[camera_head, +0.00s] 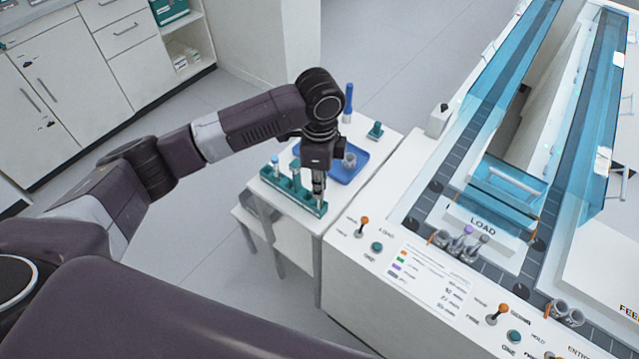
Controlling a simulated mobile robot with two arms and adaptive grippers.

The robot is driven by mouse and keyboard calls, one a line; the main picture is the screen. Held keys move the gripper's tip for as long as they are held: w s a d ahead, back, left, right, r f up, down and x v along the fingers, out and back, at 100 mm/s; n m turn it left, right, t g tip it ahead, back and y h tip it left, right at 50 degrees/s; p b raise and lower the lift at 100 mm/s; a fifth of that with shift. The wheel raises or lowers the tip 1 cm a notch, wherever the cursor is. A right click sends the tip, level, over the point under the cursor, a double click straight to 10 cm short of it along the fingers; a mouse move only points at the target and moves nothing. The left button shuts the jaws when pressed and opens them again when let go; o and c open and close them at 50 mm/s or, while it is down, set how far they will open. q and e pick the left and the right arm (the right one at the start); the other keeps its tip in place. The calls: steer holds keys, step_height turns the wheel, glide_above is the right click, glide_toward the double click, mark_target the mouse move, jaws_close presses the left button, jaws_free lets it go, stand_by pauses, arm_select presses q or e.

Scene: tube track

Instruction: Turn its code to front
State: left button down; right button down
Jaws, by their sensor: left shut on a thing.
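My left gripper (318,172) points down over the right end of a green tube rack (288,194) on a small white side table (246,192). It is shut on a tube (318,188), which shows only as a thin piece below the fingers. I cannot tell whether the tube is still seated in the rack or just above it. No code can be made out on it. My right gripper is not in view.

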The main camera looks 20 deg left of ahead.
arm_select(q)
steer(key=shift+r+n+p, duration=0.1)
steer(key=shift+n+p, duration=1.2)
steer(key=shift+p, duration=0.4)
steer(key=shift+n+p, duration=2)
steer(key=shift+p, duration=0.5)
steer(key=shift+d+n+p, duration=0.1)
steer(key=shift+n+p, duration=1.8)
steer(key=shift+p, duration=0.2)
steer(key=shift+n+p, duration=1.45)
steer(key=shift+n, duration=0.05)
steer(key=shift+n+p, duration=0.6)
steer(key=shift+n, duration=0.2)
steer(key=n, duration=0.3)
steer(key=shift+n, duration=1)
steer(key=shift+f, duration=0.2)
